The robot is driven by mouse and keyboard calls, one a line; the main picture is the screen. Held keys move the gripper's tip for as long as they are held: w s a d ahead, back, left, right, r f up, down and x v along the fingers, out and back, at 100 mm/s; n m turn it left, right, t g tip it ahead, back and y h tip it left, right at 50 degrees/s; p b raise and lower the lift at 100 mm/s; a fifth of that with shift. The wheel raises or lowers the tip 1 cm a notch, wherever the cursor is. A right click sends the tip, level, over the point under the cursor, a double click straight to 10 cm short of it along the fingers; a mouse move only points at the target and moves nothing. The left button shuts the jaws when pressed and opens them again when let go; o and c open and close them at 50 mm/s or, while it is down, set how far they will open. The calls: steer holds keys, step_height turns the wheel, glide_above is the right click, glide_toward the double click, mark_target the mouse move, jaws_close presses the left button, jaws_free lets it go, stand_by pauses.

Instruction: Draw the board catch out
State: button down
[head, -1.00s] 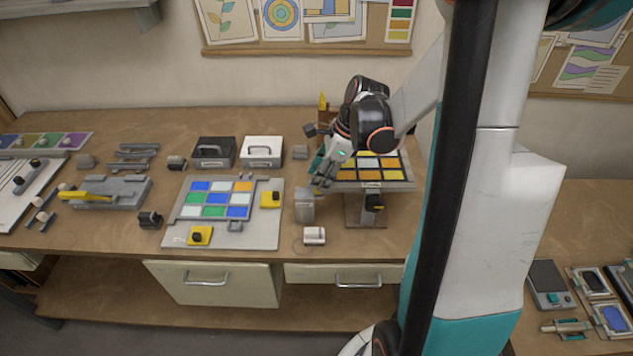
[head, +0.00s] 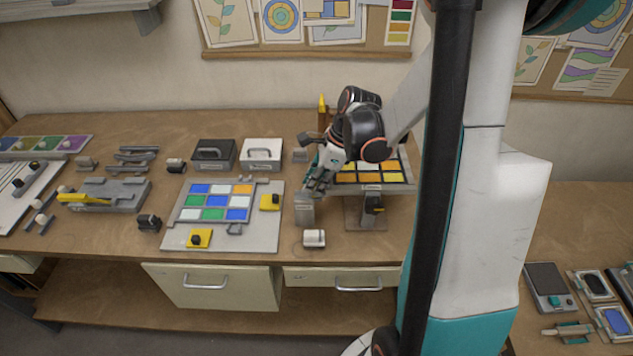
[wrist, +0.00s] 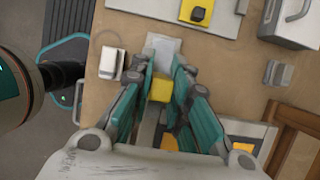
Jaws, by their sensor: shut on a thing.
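My gripper (head: 316,188) is at the left edge of the raised board (head: 401,187) with the yellow and orange panes, just above a grey block (head: 305,210). In the wrist view my gripper (wrist: 161,80) is shut on a small yellow piece (wrist: 161,89), which looks like the board catch. My fingers hide it in the head view. I cannot tell whether it still touches the board.
A flat grey board (head: 265,236) with coloured panes and two yellow knobbed pieces lies to the left. Black (head: 213,153) and white (head: 262,152) handled boxes stand behind.

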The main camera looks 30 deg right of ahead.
steer(key=w+a, duration=0.1)
steer(key=a, duration=0.1)
steer(key=shift+w+a, duration=0.35)
steer(key=shift+w, duration=0.05)
steer(key=c, duration=1.9)
jaws_free()
steer(key=shift+c, duration=0.2)
steer(key=o, duration=0.4)
steer(key=shift+w+a, duration=0.1)
steer(key=v, duration=1.2)
